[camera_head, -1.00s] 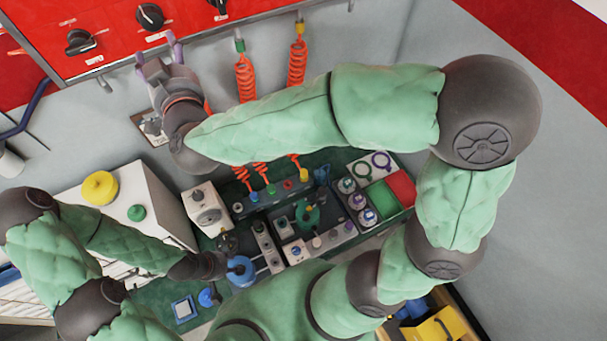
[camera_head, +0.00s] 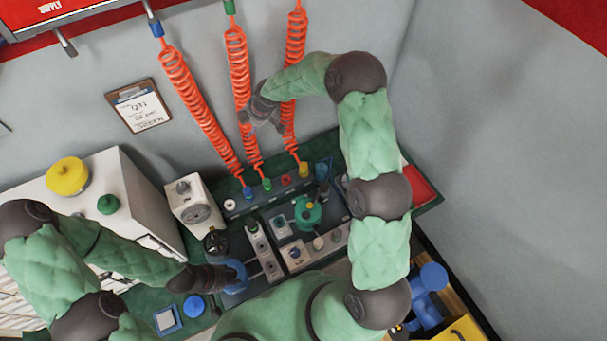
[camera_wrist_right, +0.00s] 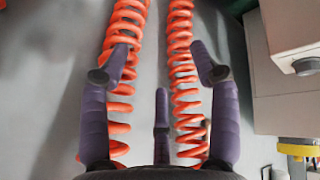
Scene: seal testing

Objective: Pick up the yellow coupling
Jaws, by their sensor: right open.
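A small yellow coupling (camera_head: 303,168) sits at the lower end of the rightmost orange coiled hose (camera_head: 295,55), by the dark connector block. My right gripper (camera_head: 258,124) is above and left of it in the head view, near the middle and right hoses. In the right wrist view, my right gripper (camera_wrist_right: 163,70) has its purple fingers spread, with two orange hoses behind them. A yellow fitting (camera_wrist_right: 298,147) shows at the lower right there; I cannot tell whether it is the same coupling. My left gripper (camera_head: 228,276) is at a blue round part (camera_head: 236,275); its fingers are unclear.
A white box with a dial (camera_head: 195,210) is on the left. A yellow cylinder (camera_head: 68,177) stands on a white machine (camera_head: 125,185). The grey wall on the right is clear.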

